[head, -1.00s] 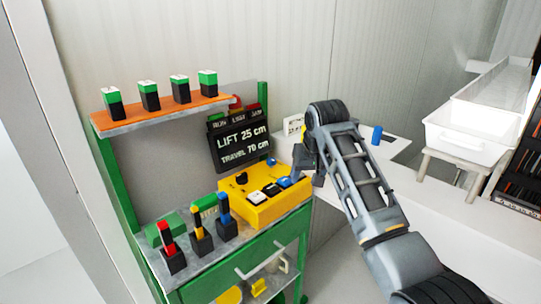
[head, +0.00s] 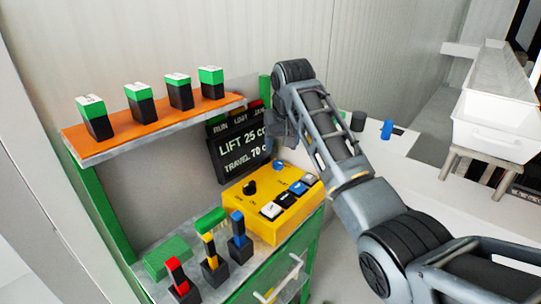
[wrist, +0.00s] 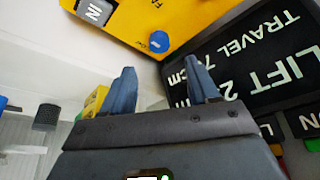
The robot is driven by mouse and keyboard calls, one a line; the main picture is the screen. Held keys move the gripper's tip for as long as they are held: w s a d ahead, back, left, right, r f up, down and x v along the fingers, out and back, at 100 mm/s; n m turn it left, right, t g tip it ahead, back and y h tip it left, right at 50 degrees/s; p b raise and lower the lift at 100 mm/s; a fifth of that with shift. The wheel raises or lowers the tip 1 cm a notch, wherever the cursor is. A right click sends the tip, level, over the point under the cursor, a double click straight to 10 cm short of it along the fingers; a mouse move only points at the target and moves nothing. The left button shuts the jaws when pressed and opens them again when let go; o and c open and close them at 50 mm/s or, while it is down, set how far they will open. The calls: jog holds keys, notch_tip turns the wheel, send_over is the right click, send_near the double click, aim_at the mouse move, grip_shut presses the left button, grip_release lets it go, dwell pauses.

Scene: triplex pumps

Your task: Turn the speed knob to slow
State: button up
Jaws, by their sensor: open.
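The yellow control box (head: 262,212) stands on the bench and shows upside down in the wrist view (wrist: 190,14). A small round blue knob (head: 279,165) is at its back edge. In the wrist view this blue knob (wrist: 158,41) has small lettering around it, part of which reads "FA". A larger black knob (head: 250,187) sits at the box's left. My gripper (head: 284,132) is above the back of the box, near the display. Its two blue fingers (wrist: 162,86) are apart with nothing between them. The blue knob lies just beyond the fingertips, apart from them.
The black display board (head: 240,150) stands close behind the box, beside my gripper. Several push buttons (head: 284,196) are along the box's front. Levers (head: 210,255) stand to the left. A shelf (head: 155,128) holds green-and-black blocks. A white counter (head: 400,155) is at the right.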

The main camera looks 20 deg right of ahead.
aim_at(278, 162)
jog(key=p+x, duration=0.1)
jog(key=x, duration=0.6)
jog(key=shift+w+f, duration=0.1)
jog(key=shift+f, duration=0.1)
jog(key=c, duration=1)
jog(key=shift+c, duration=0.2)
